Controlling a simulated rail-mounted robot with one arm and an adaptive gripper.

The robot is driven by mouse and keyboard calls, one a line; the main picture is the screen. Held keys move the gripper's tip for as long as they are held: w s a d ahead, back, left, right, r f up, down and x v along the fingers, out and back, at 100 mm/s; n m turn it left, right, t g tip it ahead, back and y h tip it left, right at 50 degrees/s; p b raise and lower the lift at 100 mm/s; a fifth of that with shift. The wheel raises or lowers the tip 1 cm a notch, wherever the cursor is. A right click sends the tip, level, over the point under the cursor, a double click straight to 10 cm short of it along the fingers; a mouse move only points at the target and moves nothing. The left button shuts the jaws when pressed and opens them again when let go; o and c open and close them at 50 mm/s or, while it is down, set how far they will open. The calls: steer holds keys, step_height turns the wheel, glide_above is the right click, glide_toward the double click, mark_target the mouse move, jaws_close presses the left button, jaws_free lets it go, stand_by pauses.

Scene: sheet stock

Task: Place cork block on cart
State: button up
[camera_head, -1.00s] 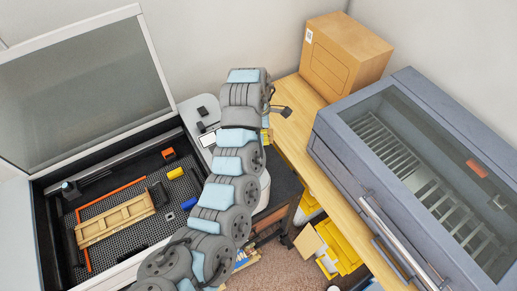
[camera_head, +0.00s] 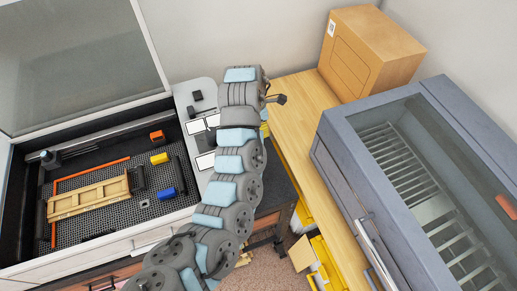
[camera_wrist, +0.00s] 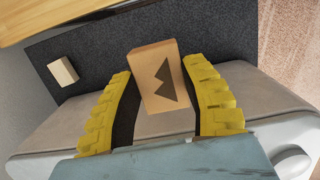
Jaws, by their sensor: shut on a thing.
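The block stands upright between the fingers. In the head view my arm hides the block and most of the gripper; only a bit of yellow shows beside the arm's end. What looks like the cart, with a dark top (camera_head: 284,187) and wooden sides, stands just right of my arm. A dark surface, possibly that top, lies beyond the fingers in the wrist view (camera_wrist: 92,48).
A small pale block (camera_wrist: 63,71) is on the dark surface. Yellow items (camera_head: 318,262) lie below.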

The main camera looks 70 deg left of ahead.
step_height(320, 180, down, 13)
steer(key=b, duration=0.7)
steer(key=shift+r, duration=0.15)
steer(key=shift+f, duration=0.7)
steer(key=shift+w+f, duration=0.1)
steer(key=shift+f, duration=2)
steer(key=shift+f, duration=0.2)
steer(key=o, duration=0.8)
steer(key=shift+r, duration=0.1)
steer(key=shift+a+r, duration=0.1)
steer(key=shift+r, duration=0.4)
step_height(320, 180, up, 11)
steer(key=s+p, duration=0.1)
steer(key=p, duration=0.3)
steer(key=shift+s+p, duration=0.4)
